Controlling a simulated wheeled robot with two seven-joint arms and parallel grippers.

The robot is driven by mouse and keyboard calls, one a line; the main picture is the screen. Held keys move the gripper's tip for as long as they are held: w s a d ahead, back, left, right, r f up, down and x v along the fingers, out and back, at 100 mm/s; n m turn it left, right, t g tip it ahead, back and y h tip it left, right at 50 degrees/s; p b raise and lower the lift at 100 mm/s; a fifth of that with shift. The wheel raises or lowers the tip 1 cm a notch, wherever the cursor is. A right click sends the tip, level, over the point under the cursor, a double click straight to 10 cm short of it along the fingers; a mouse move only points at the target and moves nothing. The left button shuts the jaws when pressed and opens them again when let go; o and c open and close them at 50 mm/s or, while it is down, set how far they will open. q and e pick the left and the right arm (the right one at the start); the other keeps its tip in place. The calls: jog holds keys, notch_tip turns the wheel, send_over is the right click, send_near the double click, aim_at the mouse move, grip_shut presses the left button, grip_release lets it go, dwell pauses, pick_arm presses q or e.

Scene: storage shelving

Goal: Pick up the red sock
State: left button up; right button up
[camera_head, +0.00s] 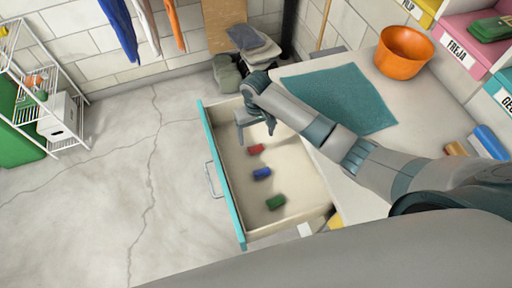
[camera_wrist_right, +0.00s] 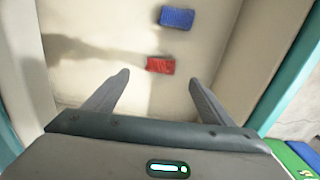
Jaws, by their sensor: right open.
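The red sock (camera_head: 256,149) is a small rolled bundle lying on the floor of the open drawer (camera_head: 222,178), at its far end. It also shows in the right wrist view (camera_wrist_right: 161,65), ahead of and between the fingertips. My right gripper (camera_head: 256,132) is over the far end of the drawer, just beyond and above the red sock. In the right wrist view my right gripper (camera_wrist_right: 158,80) is open and empty, its fingers apart from the sock. My left gripper is not in view.
A blue rolled sock (camera_head: 262,173) and a green one (camera_head: 276,202) lie nearer in the drawer. The drawer walls rise around them. The tabletop with a teal mat (camera_head: 340,98) and an orange bowl (camera_head: 404,52) is at right. Open floor is at left.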

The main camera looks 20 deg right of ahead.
aim_at(256, 148)
jog(key=shift+f, duration=1.35)
jog(key=shift+f+p, duration=0.75)
jog(key=shift+f, duration=0.1)
jog(key=shift+f+p, duration=0.35)
jog(key=shift+f, duration=1.35)
jog(key=c, duration=1.1)
